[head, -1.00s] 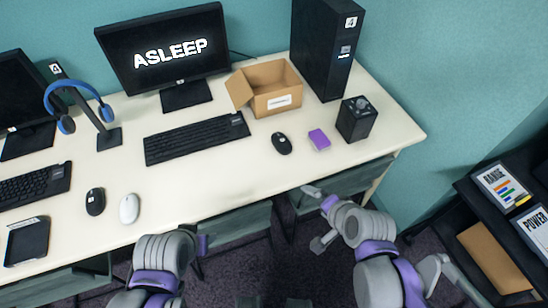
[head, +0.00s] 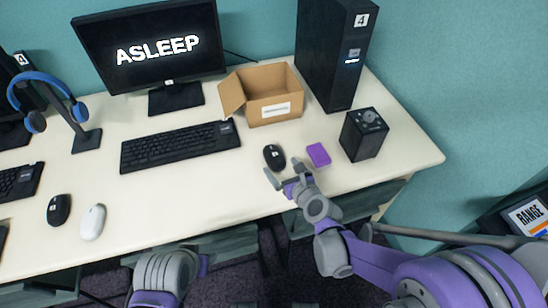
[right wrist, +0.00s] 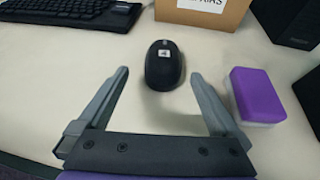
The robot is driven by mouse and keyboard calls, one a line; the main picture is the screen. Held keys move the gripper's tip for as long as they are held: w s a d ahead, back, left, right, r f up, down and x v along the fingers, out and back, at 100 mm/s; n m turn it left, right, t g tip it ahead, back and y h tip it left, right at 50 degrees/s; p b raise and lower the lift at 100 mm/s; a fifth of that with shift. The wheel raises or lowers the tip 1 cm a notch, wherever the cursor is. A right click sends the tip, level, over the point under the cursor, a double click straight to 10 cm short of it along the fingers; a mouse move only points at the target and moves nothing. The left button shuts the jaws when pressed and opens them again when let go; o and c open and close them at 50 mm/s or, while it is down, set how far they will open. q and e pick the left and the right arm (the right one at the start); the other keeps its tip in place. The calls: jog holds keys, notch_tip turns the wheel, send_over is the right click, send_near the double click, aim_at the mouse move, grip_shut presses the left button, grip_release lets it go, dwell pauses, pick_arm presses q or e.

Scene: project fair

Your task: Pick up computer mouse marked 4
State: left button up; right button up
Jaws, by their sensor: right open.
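The black computer mouse marked 4 (head: 274,157) lies on the white desk (head: 200,195), in front of a cardboard box. In the right wrist view the mouse (right wrist: 164,65) shows a white label with a 4. It lies just beyond the fingertips, between their lines and apart from them. My right gripper (head: 284,174) is open and empty, at the near side of the mouse; its two spread fingers also show in the right wrist view (right wrist: 158,85). My left arm comes in at the bottom of the head view, but its fingers cannot be made out.
A purple and white block (head: 318,155) lies close to the right of the mouse. A black speaker-like box (head: 363,134), a computer tower (head: 334,55), an open cardboard box (head: 270,110) and a keyboard (head: 180,146) stand around. Another black mouse (head: 59,209) and a white mouse (head: 92,222) lie left.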

aim_at(279, 162)
jog(key=x, duration=0.5)
jog(key=shift+w+d+f+b, duration=0.1)
jog(key=shift+w+f+b, duration=0.05)
jog(key=shift+w+b, duration=0.2)
jog(key=shift+c, duration=0.3)
